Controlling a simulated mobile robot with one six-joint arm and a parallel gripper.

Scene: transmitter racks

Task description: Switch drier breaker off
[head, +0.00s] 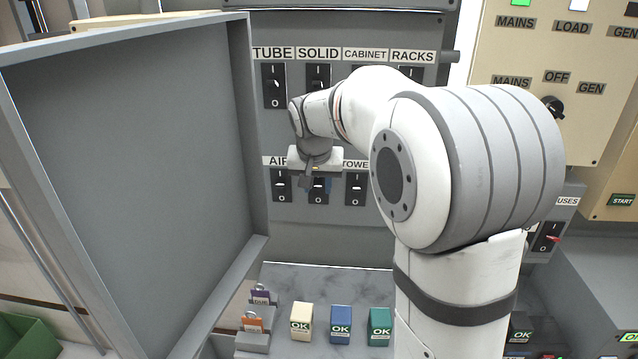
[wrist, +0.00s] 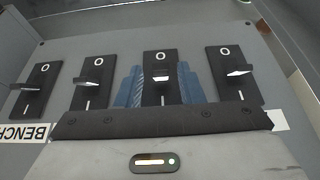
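The breaker panel (head: 350,125) has two rows of black toggle breakers. In the lower row, my gripper (head: 318,184) is at the second breaker (head: 318,199), between the AIR breaker (head: 280,186) and the TOWER breaker (head: 356,188). My wrist hides that breaker's label, so I read no DRIER plate. The wrist view is upside down. There the blue fingers of my gripper (wrist: 160,90) are apart, one on each side of this breaker (wrist: 160,62). Its toggle (wrist: 158,76) lies between them; contact and on/off position are unclear.
A big grey cabinet door (head: 130,150) stands open on the left. Padlocks (head: 261,295) and OK-marked blocks (head: 341,325) stand on a grey surface below. A tan panel with a rotary knob (head: 553,107) is on the right. The BENCH breaker (wrist: 30,90) ends the lower row.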

